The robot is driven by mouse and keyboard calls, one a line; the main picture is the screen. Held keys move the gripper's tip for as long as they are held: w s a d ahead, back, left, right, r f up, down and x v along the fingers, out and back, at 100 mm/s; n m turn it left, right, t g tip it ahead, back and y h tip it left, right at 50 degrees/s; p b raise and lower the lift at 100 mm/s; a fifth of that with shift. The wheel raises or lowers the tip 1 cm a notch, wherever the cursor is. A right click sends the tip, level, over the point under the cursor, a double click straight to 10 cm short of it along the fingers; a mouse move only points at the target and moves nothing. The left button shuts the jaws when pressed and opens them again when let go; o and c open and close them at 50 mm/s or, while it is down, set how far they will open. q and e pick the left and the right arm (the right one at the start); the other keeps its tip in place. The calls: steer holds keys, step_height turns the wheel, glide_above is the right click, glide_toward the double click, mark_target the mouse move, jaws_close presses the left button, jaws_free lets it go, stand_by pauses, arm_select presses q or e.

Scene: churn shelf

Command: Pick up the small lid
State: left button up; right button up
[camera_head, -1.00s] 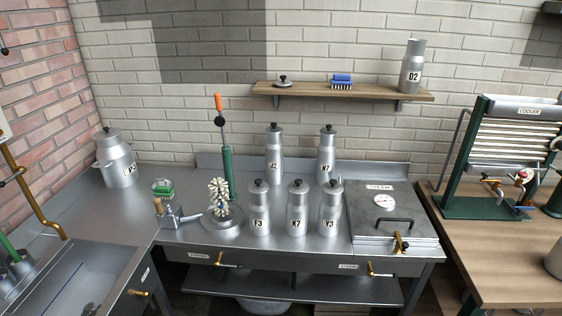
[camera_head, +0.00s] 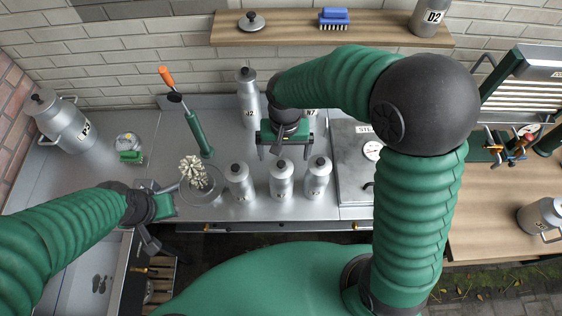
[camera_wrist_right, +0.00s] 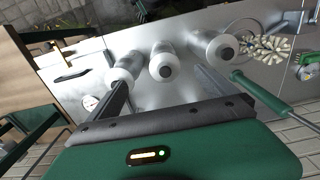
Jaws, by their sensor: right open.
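A small grey lid with a black knob (camera_head: 251,21) lies on the left part of the wooden wall shelf (camera_head: 290,38). My right gripper (camera_head: 285,153) is open and empty, below and in front of the shelf, over the back of the steel counter. It hides part of a rear can. In the right wrist view its jaws (camera_wrist_right: 165,92) are spread, with cans beyond them; the lid is not seen there. My left gripper (camera_head: 148,238) is low at the counter's front left edge, and its jaws are too unclear to read.
Three lidded cans (camera_head: 281,180) stand in a row on the counter, with a taller can (camera_head: 247,98) behind. A green lever tool with orange handle (camera_head: 188,115) rises left of them. A blue brush (camera_head: 333,18) and can D2 (camera_head: 429,17) share the shelf.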

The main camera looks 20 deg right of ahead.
mark_target(281, 163)
step_height(281, 163, down, 4)
steer(key=shift+r, duration=0.1)
steer(key=w+f+p, duration=0.1)
steer(key=f, duration=0.1)
steer(key=w+f+p, duration=0.1)
steer(key=w+f, duration=0.1)
steer(key=shift+w+d, duration=0.1)
steer(key=shift+w, duration=0.1)
steer(key=f, duration=0.1)
steer(key=s+f+p, duration=0.1)
steer(key=f, duration=0.1)
steer(key=shift+s+a, duration=0.2)
steer(key=shift+w+f, duration=0.15)
steer(key=shift+w, duration=0.35)
steer(key=c, duration=0.9)
steer(key=shift+s+d, duration=0.1)
steer(key=shift+s, duration=0.05)
steer(key=c, duration=0.5)
steer(key=shift+s, duration=0.15)
steer(key=shift+c, duration=0.4)
arm_select(q)
steer(key=r, duration=0.1)
steer(key=w+r, duration=0.1)
steer(key=r, duration=0.1)
steer(key=shift+w+d, duration=0.1)
steer(key=shift+w, duration=0.05)
steer(key=shift+w, duration=0.1)
arm_select(e)
steer(key=shift+r, duration=0.2)
